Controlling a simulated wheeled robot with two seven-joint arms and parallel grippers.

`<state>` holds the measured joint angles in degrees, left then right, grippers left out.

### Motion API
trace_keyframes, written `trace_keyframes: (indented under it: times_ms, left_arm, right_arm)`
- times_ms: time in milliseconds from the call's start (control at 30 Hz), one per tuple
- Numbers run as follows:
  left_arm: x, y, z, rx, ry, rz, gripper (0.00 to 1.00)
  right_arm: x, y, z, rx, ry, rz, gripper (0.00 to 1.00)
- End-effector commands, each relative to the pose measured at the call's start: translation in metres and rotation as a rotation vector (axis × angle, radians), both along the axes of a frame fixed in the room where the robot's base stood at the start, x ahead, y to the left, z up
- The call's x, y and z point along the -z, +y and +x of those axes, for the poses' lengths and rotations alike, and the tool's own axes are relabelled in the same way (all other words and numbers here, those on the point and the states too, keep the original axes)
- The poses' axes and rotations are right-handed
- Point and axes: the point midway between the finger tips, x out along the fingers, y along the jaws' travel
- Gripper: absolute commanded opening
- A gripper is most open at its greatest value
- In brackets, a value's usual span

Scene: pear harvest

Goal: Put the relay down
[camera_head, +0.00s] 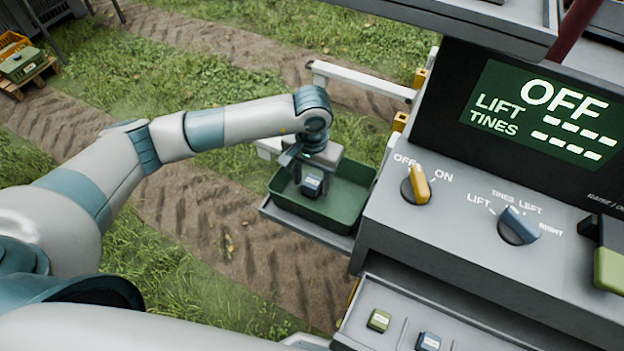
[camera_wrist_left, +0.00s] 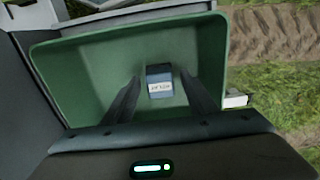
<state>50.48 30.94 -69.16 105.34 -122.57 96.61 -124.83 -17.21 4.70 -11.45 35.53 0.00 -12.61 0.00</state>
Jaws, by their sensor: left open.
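A small dark blue relay (camera_head: 311,186) with a pale label is in the green tray (camera_head: 345,205), in the middle of the head view. The relay (camera_wrist_left: 159,81) also shows in the left wrist view, inside the green tray (camera_wrist_left: 75,85). My left gripper (camera_head: 304,172) is over the tray and pointing down into it. In the left wrist view its two dark fingers (camera_wrist_left: 158,92) are apart, one on each side of the relay, with gaps between. The gripper is open. My right gripper does not show.
A grey console with an OFF screen (camera_head: 545,110), a yellow knob (camera_head: 416,187) and a blue knob (camera_head: 518,225) stands to the right. Below it a compartmented drawer holds a green block (camera_head: 379,320) and a blue block (camera_head: 428,342). Grass and dirt lie left.

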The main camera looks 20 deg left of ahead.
Motion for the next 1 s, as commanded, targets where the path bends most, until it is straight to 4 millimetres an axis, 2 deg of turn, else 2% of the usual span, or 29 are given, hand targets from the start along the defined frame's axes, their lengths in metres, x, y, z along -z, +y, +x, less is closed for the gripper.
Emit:
trace_keyframes:
  times_ms: [400, 433, 567, 1000]
  left_arm:
    - [-0.017, 0.000, 0.000, -0.001, 0.000, 0.000, 0.52]
    - [-0.016, -0.001, 0.002, 0.000, -0.004, -0.002, 0.52]
    - [-0.033, 0.000, 0.001, 0.002, -0.005, -0.001, 0.52]
    - [-0.110, 0.000, 0.001, 0.002, -0.005, -0.001, 0.52]
  right_arm:
    - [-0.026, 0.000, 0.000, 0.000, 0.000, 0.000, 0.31]
    - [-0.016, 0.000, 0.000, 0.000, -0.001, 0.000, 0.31]
    - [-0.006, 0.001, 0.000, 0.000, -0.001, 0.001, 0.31]
    - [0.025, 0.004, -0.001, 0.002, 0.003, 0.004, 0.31]
